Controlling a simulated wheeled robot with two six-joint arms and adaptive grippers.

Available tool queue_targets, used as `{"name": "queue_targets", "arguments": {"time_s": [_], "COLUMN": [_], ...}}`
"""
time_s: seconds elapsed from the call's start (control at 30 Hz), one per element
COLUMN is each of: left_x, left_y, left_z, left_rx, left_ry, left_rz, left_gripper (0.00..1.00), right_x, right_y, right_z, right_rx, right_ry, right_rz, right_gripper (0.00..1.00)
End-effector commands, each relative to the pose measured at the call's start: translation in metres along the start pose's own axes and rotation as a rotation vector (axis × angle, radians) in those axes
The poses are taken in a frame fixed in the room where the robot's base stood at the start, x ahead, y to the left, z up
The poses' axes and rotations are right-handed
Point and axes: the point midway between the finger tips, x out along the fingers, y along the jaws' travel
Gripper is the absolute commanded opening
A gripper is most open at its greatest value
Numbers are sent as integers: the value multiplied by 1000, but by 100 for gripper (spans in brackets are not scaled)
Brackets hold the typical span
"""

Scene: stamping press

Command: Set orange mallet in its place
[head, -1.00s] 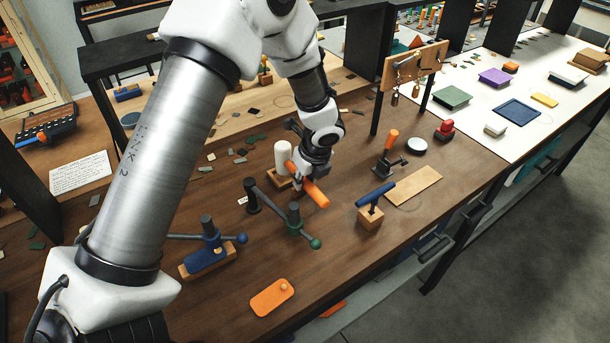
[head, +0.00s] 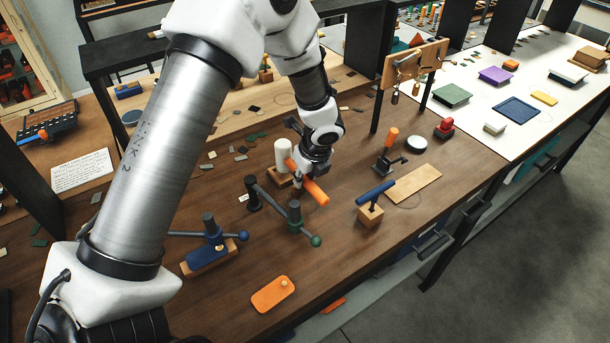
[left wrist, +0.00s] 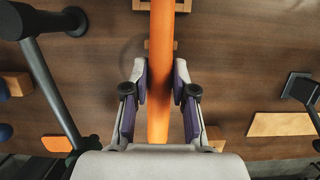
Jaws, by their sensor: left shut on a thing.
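My left gripper (head: 311,178) is shut on an orange bar, the orange mallet (head: 319,196), just above the dark wooden bench. The bar lies slanted in the head view. In the left wrist view the mallet (left wrist: 161,50) runs straight between the two finger pads of the gripper (left wrist: 160,85). A wooden block (head: 279,176) stands on the bench behind the gripper, partly hidden by it. Wood also shows beneath the mallet's far end in the left wrist view. I cannot tell whether the mallet touches it. My right gripper is not in view.
A white cylinder (head: 283,154) stands close behind the gripper. A green-hubbed handle (head: 295,215) is in front of it. A blue mallet (head: 376,193) on a wooden block, a pale board (head: 414,184) and an orange plate (head: 273,294) lie around. Bench between them is bare.

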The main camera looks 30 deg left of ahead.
Motion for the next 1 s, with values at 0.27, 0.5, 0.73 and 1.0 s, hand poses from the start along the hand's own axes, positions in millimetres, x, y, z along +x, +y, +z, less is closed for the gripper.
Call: {"name": "queue_targets", "arguments": {"time_s": [0.27,0.5,0.73,1.0], "left_x": [6,13,19,22], "left_y": [0,0,0,0], "left_z": [-2,-4,-6,-7], "left_rx": [1,1,0,0], "left_ry": [0,0,0,0], "left_rz": [0,0,0,0], "left_gripper": [0,0,0,47], "right_x": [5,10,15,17], "right_y": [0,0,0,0], "right_z": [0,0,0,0], "right_rx": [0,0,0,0], "right_ry": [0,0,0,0], "right_rz": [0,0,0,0], "right_gripper": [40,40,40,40]}}
